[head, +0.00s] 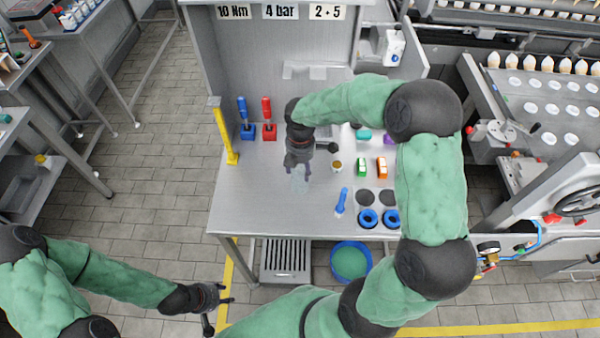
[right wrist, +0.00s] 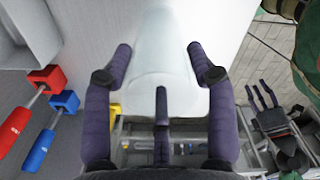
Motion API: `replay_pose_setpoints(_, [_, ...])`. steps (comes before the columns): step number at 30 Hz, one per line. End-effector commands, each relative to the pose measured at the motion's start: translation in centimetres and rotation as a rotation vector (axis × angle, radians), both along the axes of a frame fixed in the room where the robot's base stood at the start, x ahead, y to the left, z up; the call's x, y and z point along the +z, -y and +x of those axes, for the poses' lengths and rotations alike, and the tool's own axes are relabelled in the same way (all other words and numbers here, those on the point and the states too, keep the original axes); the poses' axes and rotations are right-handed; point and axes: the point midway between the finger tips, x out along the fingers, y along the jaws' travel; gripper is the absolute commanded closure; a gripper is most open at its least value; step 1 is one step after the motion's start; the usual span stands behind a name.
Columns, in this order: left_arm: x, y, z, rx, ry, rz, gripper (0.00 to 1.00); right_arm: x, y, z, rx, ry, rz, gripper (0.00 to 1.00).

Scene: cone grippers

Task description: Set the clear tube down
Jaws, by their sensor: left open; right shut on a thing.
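The clear tube (head: 299,182) is pale and see-through, below my right gripper (head: 298,168) over the left part of the steel table (head: 262,205). In the right wrist view the tube (right wrist: 160,60) lies between the purple fingers of my right gripper (right wrist: 163,78), which is shut on it. I cannot tell whether the tube touches the table. My left gripper (head: 222,300) is open and empty, low in front of the table's left corner, and it also shows in the right wrist view (right wrist: 262,98).
Blue (head: 244,118) and red (head: 267,118) handled tools stand behind the tube, and a yellow post (head: 224,135) at the left edge. Table left of the tube is clear.

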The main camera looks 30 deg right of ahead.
Motion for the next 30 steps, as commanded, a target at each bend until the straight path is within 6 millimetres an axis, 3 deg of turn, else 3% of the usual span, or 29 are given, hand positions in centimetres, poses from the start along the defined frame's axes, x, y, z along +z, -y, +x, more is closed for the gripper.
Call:
replay_pose_setpoints(6, [-0.5,0.0,0.0,0.0,0.0,0.0,0.58,-3.0,0.0,0.1,0.001,-0.002,0.0,0.75])
replay_pose_setpoints(18, [-0.7,0.0,0.0,0.0,0.0,0.0,0.58,-3.5,0.0,0.1,0.001,0.0,0.0,0.75])
replay_pose_setpoints(19, [-0.6,0.0,0.0,0.0,0.0,0.0,0.58,-3.5,0.0,0.1,0.001,0.0,0.0,0.37])
replay_pose_setpoints(21, [-0.6,0.0,0.0,0.0,0.0,0.0,0.58,-3.5,0.0,0.1,0.001,0.0,0.0,0.19])
replay_pose_setpoints(30, [-0.6,0.0,0.0,0.0,0.0,0.0,0.58,-3.4,0.0,0.1,0.001,0.0,0.0,0.19])
